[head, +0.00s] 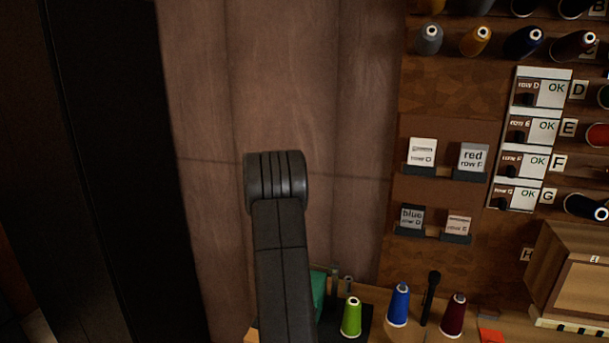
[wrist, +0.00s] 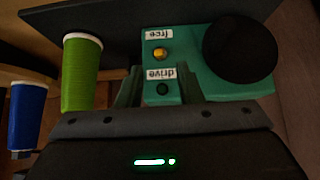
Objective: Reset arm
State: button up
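My arm (head: 280,230) rises from the bottom of the head view, and its end is not visible there. In the wrist view my gripper (wrist: 160,85) shows two short dark fingers standing apart, with nothing seen held between them. Beyond them is a teal box (wrist: 225,88) with upside-down labels "free" and "drive", a yellow button (wrist: 159,54), a dark button (wrist: 162,89) and a round black knob (wrist: 240,48). Whether the fingers touch the box I cannot tell. In the head view the box (head: 319,288) is mostly hidden behind my arm.
A lime spool (head: 351,317), a blue spool (head: 398,304) and a dark red spool (head: 453,315) stand on the bench, with a dark upright tool (head: 431,297) among them. Card holders (head: 433,171) and thread racks fill the right wall. Bare wood panels (head: 340,100) lie behind my arm.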

jog(key=shift+x, duration=2)
jog(key=v, duration=1.4)
jog(key=x, duration=1.4)
jog(key=shift+s, duration=0.1)
jog(key=shift+f+b, duration=0.35)
jog(key=shift+b, duration=0.25)
jog(key=shift+s+a+t+b, duration=0.1)
jog(key=shift+t+b, duration=0.3)
jog(key=shift+b, duration=0.5)
jog(key=shift+f+b, duration=0.15)
jog(key=shift+b, duration=0.7)
jog(key=t+b, duration=0.1)
jog(key=b, duration=0.5)
jog(key=f+t+h+b, duration=0.1)
jog(key=t+b, duration=0.1)
jog(key=b, duration=0.4)
jog(key=s+f+t+h+b, duration=0.1)
jog(key=t+b, duration=0.1)
jog(key=b, duration=0.4)
jog(key=shift+a, duration=0.1)
jog(key=t+b, duration=0.1)
jog(key=b, duration=0.1)
jog(key=shift+b, duration=0.3)
